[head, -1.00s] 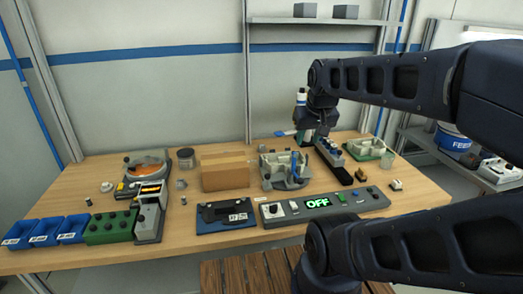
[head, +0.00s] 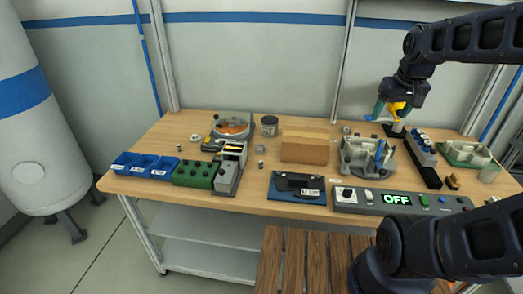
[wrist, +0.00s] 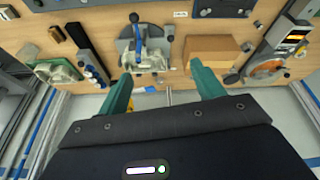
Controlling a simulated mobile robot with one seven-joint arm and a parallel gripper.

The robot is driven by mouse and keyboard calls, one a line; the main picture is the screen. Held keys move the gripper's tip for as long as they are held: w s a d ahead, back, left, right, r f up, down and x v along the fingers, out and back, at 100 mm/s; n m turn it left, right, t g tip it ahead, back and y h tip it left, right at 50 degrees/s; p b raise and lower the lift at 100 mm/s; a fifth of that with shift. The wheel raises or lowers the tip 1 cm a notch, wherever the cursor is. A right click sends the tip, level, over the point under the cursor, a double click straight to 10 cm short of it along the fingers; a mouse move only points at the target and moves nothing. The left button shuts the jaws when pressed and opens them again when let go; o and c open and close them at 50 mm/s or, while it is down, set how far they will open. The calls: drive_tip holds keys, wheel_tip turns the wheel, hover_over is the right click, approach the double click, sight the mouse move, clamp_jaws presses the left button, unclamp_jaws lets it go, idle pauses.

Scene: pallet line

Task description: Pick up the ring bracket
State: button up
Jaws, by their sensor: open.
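My gripper (head: 388,110) is above the back right of the bench in the head view. In the wrist view its two teal fingers (wrist: 162,88) are spread apart with nothing between them. I cannot pick out the ring bracket for certain. A small pale round piece (head: 195,138) lies on the wooden bench (head: 245,196) left of the orange dish; it may be the ring bracket, but it is too small to tell. My gripper is far to its right.
A cardboard box (head: 304,149) and a grey clamp fixture (head: 358,160) stand mid-bench. A control panel reading OFF (head: 396,200) lies along the front. Blue bins (head: 145,166) and a green block (head: 193,175) are at left. A green tray (head: 465,155) is at right.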

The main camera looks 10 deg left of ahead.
drive_tip(key=w+a+n+g, duration=0.1)
drive_tip(key=w+a+n, duration=0.3)
drive_tip(key=w+a, duration=0.45)
drive_tip(key=n+g, duration=0.3)
drive_tip(key=n, duration=0.8)
hover_over(261, 147)
drive_tip(key=w+a, duration=0.1)
drive_tip(key=w, duration=0.1)
wheel_tip(261, 147, down, 23)
wheel_tip(261, 147, down, 6)
drive_tip(key=shift+s+r, duration=0.1)
drive_tip(key=shift+r, duration=0.15)
drive_tip(key=shift+w+d+f, duration=0.1)
drive_tip(key=shift+w+f, duration=0.05)
drive_tip(key=shift+f, duration=1.15)
drive_tip(key=shift+w+d+f, duration=0.1)
drive_tip(key=shift+w+f, duration=0.05)
drive_tip(key=shift+f, duration=1.1)
drive_tip(key=c, duration=1.2)
